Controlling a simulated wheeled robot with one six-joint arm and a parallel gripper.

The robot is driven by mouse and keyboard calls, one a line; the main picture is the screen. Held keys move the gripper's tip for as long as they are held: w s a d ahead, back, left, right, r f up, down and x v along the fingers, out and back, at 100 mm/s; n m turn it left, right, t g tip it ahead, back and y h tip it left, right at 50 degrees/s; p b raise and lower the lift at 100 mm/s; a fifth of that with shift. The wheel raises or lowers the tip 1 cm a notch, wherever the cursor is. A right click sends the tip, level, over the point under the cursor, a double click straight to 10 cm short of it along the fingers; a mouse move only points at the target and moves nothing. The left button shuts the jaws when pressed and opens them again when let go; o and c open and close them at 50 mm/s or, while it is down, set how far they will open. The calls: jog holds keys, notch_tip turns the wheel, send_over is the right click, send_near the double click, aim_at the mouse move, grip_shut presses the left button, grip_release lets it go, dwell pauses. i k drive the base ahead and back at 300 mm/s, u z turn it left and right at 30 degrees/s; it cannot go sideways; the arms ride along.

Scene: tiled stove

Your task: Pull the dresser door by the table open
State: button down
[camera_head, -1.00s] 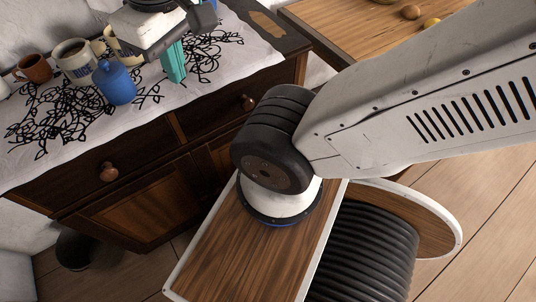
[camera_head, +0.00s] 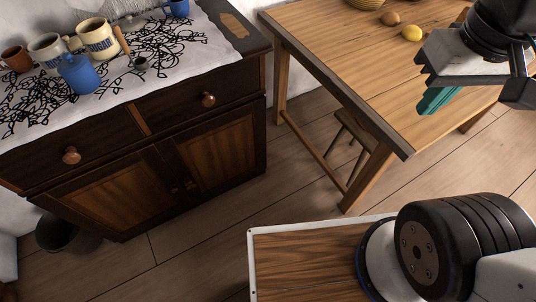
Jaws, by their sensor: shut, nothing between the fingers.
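The dark wooden dresser (camera_head: 92,142) stands at the left with two drawers above two doors. The dresser door by the table (camera_head: 220,150) is the right one and looks shut. A small dark knob (camera_head: 190,185) shows near its left edge. The left door (camera_head: 115,202) also looks shut. The table (camera_head: 350,50) stands to the right, with a floor gap between it and the dresser. My gripper (camera_head: 438,99), with teal fingers, is over the table at the upper right, apart from the door. It is shut and empty.
Mugs, including a blue mug (camera_head: 78,74), stand on the dresser's white cloth (camera_head: 130,85). A stool (camera_head: 352,128) is under the table. A dark bin (camera_head: 55,232) stands at the dresser's left. Floor (camera_head: 200,245) before the doors is clear.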

aim_at(211, 155)
jog(key=u, duration=0.75)
jog(key=i, duration=0.85)
jog(key=u, duration=0.05)
